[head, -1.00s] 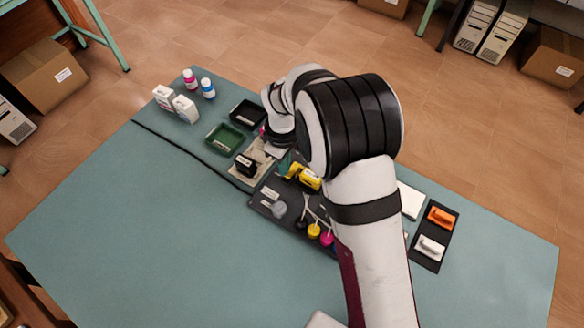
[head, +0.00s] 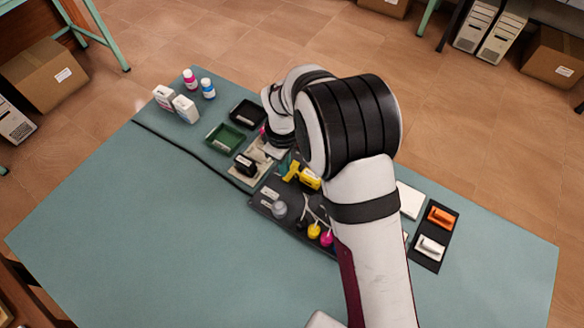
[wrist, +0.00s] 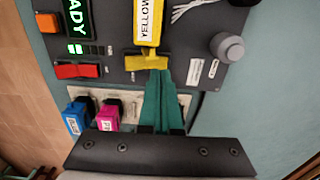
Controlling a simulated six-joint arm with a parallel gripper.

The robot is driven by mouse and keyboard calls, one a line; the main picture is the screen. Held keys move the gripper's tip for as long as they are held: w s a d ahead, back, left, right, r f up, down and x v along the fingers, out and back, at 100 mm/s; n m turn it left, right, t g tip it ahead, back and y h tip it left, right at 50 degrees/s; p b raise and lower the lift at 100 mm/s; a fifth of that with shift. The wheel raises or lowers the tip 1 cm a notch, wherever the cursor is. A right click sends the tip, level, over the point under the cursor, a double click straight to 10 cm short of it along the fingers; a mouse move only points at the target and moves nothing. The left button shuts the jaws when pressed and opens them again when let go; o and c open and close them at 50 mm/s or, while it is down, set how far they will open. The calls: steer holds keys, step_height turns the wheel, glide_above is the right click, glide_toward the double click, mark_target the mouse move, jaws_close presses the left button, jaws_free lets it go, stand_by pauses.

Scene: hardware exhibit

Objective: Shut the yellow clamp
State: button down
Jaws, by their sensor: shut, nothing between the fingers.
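The yellow clamp (wrist: 147,61) is a T-shaped yellow piece at the end of a yellow block labelled YELLOW (wrist: 149,20) on the dark panel. In the head view the clamp (head: 291,171) sticks out beside the yellow block (head: 310,180). My gripper (wrist: 160,74) has teal fingers that are together with nothing between them. Their tips are right at the clamp's near edge in the wrist view; I cannot tell whether they touch it. My arm hides most of the gripper in the head view.
On the panel are a red bar (wrist: 77,70), a lit green display (wrist: 76,20), an orange button (wrist: 48,22) and a grey knob (wrist: 227,47). Blue (wrist: 77,116) and magenta (wrist: 106,115) cartridges stand close by, left of my fingers. The table's left front is clear.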

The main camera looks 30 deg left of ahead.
step_height(320, 180, up, 6)
steer(key=shift+f, duration=0.1)
stand_by(0.4)
steer(key=d+r+m, duration=0.4)
steer(key=d+r, duration=0.1)
steer(key=d, duration=0.3)
steer(key=d+r+m, duration=0.5)
steer(key=d, duration=0.3)
steer(key=s+d+r+m+y, duration=0.1)
steer(key=s+d+r+m, duration=0.1)
steer(key=s+d+m, duration=1.2)
steer(key=shift+s+m+y, duration=0.3)
steer(key=shift+s+y, duration=0.1)
steer(key=shift+s, duration=0.85)
